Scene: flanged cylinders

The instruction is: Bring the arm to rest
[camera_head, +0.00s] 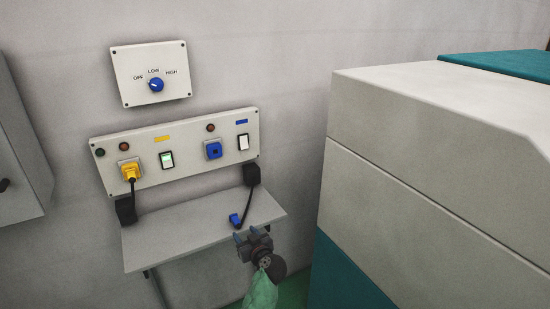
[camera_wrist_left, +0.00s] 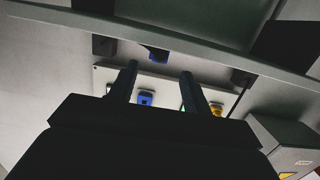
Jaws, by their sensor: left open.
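My left gripper (camera_head: 251,234) is open and empty in front of the right part of the shelf's front edge. In the left wrist view its two dark fingers (camera_wrist_left: 157,76) stand apart with nothing between them. A blue plug (camera_head: 235,219) on a black cable lies on the shelf, just beyond the gripper and apart from it; it also shows in the left wrist view (camera_wrist_left: 157,56). A yellow plug (camera_head: 130,172) sits in the yellow socket on the wall panel. The blue socket (camera_head: 213,150) has no plug in it. My right gripper is not in view.
The grey shelf (camera_head: 190,231) juts out below the socket panel (camera_head: 188,155). A knob panel (camera_head: 128,90) with a blue knob is above. A big beige and teal cabinet (camera_head: 420,140) stands close on the right. A grey box (camera_head: 18,150) is at left.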

